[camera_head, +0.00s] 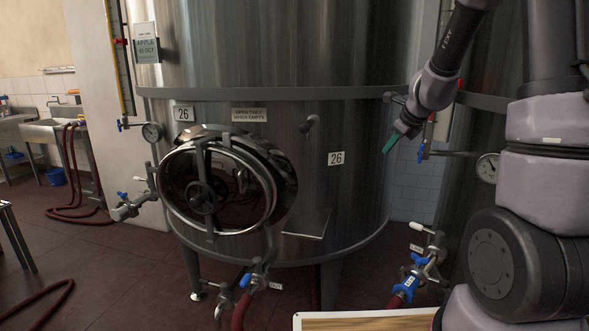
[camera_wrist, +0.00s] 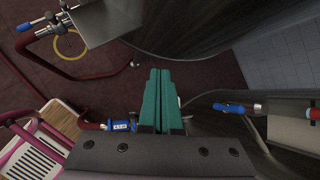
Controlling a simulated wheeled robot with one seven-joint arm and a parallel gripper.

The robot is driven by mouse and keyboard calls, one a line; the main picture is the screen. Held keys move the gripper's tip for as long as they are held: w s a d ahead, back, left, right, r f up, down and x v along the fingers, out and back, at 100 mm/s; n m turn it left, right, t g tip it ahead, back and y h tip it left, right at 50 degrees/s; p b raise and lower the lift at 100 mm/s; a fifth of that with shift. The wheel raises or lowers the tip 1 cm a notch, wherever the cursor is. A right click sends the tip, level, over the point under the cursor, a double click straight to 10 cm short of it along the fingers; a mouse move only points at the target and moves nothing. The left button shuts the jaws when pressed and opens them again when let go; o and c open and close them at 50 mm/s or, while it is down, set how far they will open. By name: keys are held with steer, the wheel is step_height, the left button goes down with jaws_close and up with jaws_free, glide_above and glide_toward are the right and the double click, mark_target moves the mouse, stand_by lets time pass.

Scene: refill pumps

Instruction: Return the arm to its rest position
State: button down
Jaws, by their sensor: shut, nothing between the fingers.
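My arm comes down from the upper right in the head view. Nothing is seen touching the fingers.
A steel tank (camera_head: 270,60) with a round hatch (camera_head: 205,188) fills the middle. Blue-handled valves (camera_head: 408,287) and a dial gauge (camera_head: 487,168) stand at the right. A wooden top (camera_head: 365,321) shows at the bottom edge. Sinks (camera_head: 62,133) and hoses are far left.

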steer(key=s+a+r+n+y, duration=0.1)
steer(key=s+a+r+n, duration=0.3)
steer(key=s+r+n, duration=0.7)
steer(key=s+n, duration=0.4)
steer(key=s, duration=0.3)
steer(key=s+r+n+h, duration=0.1)
steer(key=s+r+n, duration=0.3)
steer(key=s+n, duration=0.4)
steer(key=s, duration=0.3)
steer(key=shift+r, duration=0.15)
steer(key=shift+w, duration=0.1)
